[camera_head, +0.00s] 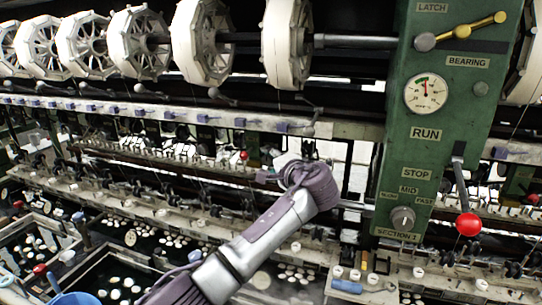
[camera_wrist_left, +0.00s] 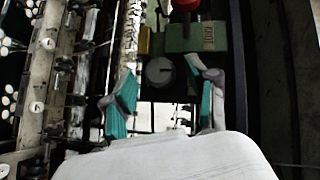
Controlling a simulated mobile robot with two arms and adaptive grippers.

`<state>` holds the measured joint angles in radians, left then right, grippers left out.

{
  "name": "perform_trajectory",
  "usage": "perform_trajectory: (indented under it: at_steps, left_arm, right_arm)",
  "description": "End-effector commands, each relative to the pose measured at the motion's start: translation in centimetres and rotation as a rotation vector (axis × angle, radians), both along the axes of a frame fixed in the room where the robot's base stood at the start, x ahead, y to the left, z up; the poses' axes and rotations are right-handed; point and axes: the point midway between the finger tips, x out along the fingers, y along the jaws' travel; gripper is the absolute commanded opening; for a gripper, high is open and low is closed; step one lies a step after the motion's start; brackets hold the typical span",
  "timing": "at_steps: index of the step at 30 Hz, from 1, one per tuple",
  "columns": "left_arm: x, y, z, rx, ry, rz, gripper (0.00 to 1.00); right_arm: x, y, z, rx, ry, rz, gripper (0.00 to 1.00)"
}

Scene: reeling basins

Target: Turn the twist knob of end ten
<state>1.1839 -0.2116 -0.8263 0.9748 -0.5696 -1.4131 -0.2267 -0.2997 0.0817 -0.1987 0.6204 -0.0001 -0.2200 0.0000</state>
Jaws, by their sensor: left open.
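My left arm reaches up from the bottom of the head view to the middle of the machine. Its hand is mostly hidden behind the wrist there. In the left wrist view my left gripper (camera_wrist_left: 165,101) is open, with teal pads facing an empty gap. A round grey disc-like part (camera_wrist_left: 159,70) shows beyond the fingertips, apart from them. Several small purple-blue parts (camera_head: 240,122) line the pale rail in the head view. I cannot tell which part is end ten's twist knob. My right gripper is not in view.
A green post (camera_head: 437,135) stands at right with a gauge (camera_head: 426,93), a red-balled lever (camera_head: 468,223) and a speed dial (camera_head: 402,218). White reels (camera_head: 139,42) hang above. Dark basins with white cocoons (camera_head: 118,282) lie lower left. A blue-handled tool (camera_head: 347,286) lies at the front ledge.

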Motion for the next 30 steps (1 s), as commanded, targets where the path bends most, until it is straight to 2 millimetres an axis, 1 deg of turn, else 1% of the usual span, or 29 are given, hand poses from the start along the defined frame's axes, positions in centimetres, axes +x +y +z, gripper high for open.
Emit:
perform_trajectory:
  at_steps: [9,11,18,20,26,30]
  left_arm:
    - [0.3,0.1,-0.1,-0.001,-0.001,-0.001,0.58]
    - [0.2,0.1,-0.1,-0.001,-0.001,-0.001,0.48]
    - [0.2,0.1,-0.1,-0.001,-0.001,-0.001,0.08]
    - [0.2,0.1,-0.1,-0.001,-0.001,-0.001,0.00]
    - [0.2,0.1,-0.3,0.015,-0.005,-0.001,0.00]
    - [0.2,0.1,-0.6,0.061,-0.021,-0.001,0.00]
  right_arm:
    - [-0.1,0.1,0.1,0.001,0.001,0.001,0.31]
    - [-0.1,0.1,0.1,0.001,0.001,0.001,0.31]
    - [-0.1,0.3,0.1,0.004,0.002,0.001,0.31]
    - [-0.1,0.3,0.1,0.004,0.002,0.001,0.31]
    - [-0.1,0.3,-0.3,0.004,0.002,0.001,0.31]
    - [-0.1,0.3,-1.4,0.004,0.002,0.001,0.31]
